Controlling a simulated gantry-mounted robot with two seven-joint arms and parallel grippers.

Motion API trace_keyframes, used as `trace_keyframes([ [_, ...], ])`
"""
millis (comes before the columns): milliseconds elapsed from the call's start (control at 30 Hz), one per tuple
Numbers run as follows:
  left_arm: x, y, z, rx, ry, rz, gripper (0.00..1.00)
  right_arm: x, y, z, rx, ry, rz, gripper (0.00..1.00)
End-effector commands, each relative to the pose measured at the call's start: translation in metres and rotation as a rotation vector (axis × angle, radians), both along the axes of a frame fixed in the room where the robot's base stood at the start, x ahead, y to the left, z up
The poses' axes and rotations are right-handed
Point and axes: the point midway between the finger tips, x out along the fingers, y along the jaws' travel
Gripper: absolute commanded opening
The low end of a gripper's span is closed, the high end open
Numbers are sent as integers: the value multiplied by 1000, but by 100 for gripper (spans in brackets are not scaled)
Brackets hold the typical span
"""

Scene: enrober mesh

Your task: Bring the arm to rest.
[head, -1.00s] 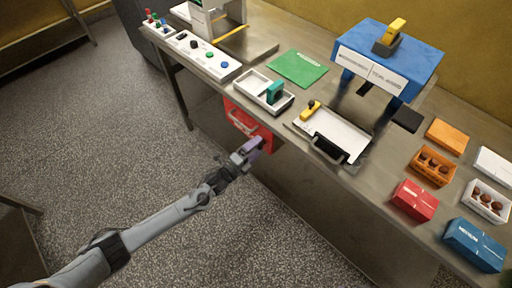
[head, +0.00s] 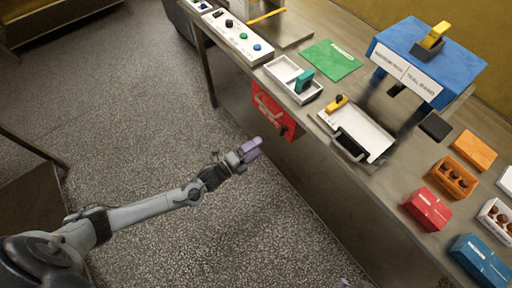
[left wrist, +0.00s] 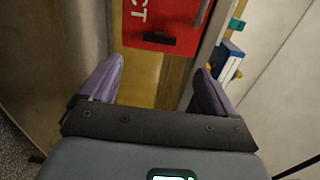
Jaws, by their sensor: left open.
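My left gripper (head: 252,150) is stretched out over the floor in front of the steel bench, below the height of its top. Its purple fingers also show in the left wrist view (left wrist: 155,88), apart, with nothing between them. A red box with white lettering (head: 272,110) is fixed on the bench's front side; it also shows ahead of the fingers in the left wrist view (left wrist: 160,25). The fingers are apart from it.
On the bench (head: 395,205) are a white tray with a black handle (head: 360,130), a two-part tray with a teal block (head: 283,70), a green mat (head: 331,60), a blue machine cover (head: 455,65), a red box (head: 428,208) and a blue box (head: 480,262). The floor (head: 150,120) is clear.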

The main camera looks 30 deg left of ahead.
Motion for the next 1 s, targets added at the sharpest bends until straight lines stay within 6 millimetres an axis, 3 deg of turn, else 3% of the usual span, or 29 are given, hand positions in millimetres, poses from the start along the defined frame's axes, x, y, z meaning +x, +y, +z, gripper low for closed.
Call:
trace_keyframes([
  [333, -6, -1, -7, -1, 13, 0, 89, 0, -1, 0, -5, 0, 4, 43],
  [500, -36, -13, -35, -43, 77, 13, 89, 0, -1, 0, -4, 0, 2, 43],
  [567, -49, -25, -37, -92, 91, 26, 89, 0, -1, 0, -2, 0, 1, 43],
  [733, -80, -59, -12, -299, 195, 121, 89, 0, 1, 0, 3, -1, -1, 43],
  [1000, -114, -53, 18, -651, 610, 389, 89, 0, 1, 0, 4, 0, -3, 43],
])
